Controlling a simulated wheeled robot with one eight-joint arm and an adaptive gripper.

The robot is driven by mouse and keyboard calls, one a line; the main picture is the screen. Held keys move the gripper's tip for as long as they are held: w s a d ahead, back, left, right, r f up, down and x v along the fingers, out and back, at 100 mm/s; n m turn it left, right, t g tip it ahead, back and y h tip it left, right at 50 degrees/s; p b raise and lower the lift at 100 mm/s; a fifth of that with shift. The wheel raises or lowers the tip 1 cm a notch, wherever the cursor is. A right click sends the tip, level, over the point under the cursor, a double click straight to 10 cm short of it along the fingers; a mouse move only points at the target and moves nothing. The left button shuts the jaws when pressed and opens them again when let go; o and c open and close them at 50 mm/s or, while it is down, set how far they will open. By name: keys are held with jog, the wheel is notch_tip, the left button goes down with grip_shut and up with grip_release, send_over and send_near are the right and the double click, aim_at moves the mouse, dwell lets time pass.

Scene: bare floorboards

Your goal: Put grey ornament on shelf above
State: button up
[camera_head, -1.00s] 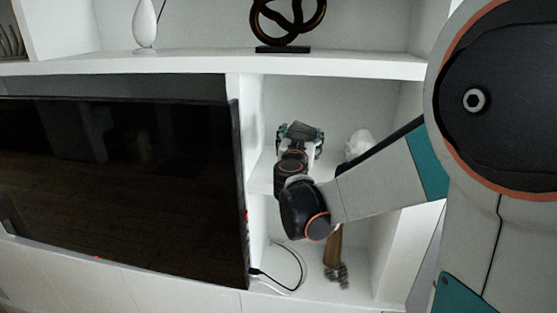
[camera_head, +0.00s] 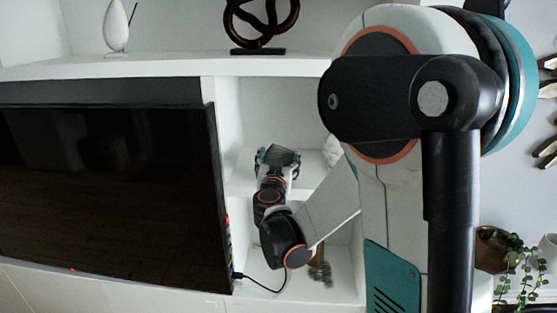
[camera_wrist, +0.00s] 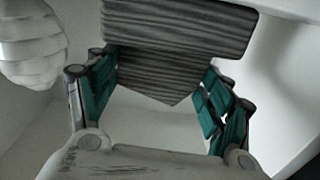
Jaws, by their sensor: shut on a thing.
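The grey ornament (camera_wrist: 180,50) is a striped, angular block in the wrist view. My gripper (camera_wrist: 158,82) is shut on it, with a teal finger on each side. In the head view, my gripper (camera_head: 276,165) holds the grey ornament (camera_head: 284,155) inside the white cubby right of the television, below the upper shelf (camera_head: 160,66). Whether the ornament touches the inner shelf (camera_head: 310,178) cannot be told. My arm hides much of the cubby's right side.
A white ribbed ornament (camera_wrist: 32,45) stands close left in the wrist view. The upper shelf holds a dark knot sculpture (camera_head: 262,22) and a white vase (camera_head: 116,27). The television (camera_head: 110,190) is left of my forearm. A potted plant (camera_head: 492,250) is at right.

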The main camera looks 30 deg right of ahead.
jog(key=o, duration=1)
jog(key=shift+o, duration=0.6)
jog(key=shift+r, duration=0.1)
